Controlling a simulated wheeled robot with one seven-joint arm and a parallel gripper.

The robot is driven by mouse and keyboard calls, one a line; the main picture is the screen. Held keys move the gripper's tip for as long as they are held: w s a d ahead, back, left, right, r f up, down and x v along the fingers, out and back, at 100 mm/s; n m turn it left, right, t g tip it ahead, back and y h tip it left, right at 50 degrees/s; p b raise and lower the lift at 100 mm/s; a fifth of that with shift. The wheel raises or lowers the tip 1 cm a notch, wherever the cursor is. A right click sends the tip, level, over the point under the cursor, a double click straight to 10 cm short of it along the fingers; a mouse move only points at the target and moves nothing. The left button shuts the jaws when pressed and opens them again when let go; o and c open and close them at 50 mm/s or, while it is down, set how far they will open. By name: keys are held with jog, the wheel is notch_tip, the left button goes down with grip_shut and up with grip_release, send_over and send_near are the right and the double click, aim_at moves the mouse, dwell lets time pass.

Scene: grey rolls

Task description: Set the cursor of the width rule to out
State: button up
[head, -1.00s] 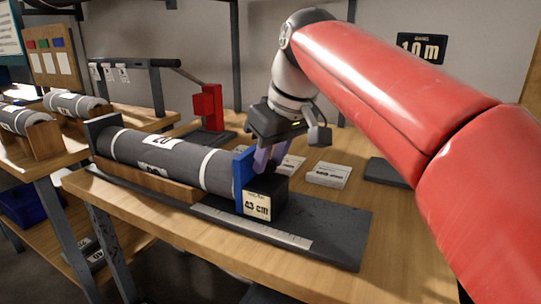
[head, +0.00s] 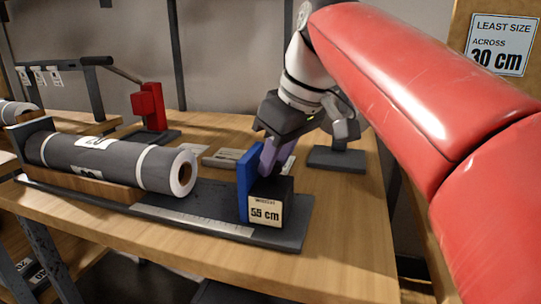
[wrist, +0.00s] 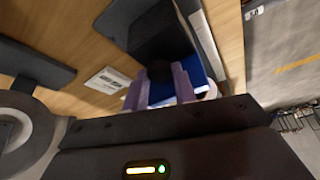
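The width rule (head: 190,220) is a dark base with a pale scale strip along its front. Its cursor is a blue plate (head: 243,187) on a black block whose label (head: 265,212) reads 55 cm. The cursor stands near the right end of the rule, clear of the roll's end. My gripper (head: 270,165) is at the top of the cursor; in the wrist view its purple fingers (wrist: 160,85) lie on both sides of a dark part of it, seemingly shut on it. A grey roll (head: 110,162) with white bands lies on a wooden cradle at the rule's left part.
A red press-like tool (head: 150,108) stands behind the roll. Pale cards (head: 222,157) and a dark stand (head: 337,158) lie behind the rule. A sign (head: 503,44) at the right reads "least size across 30 cm". The tabletop right of the rule is clear.

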jog(key=o, duration=0.4)
jog(key=p+v, duration=0.2)
jog(key=v, duration=0.6)
jog(key=shift+a, duration=0.1)
jog(key=shift+f, duration=0.1)
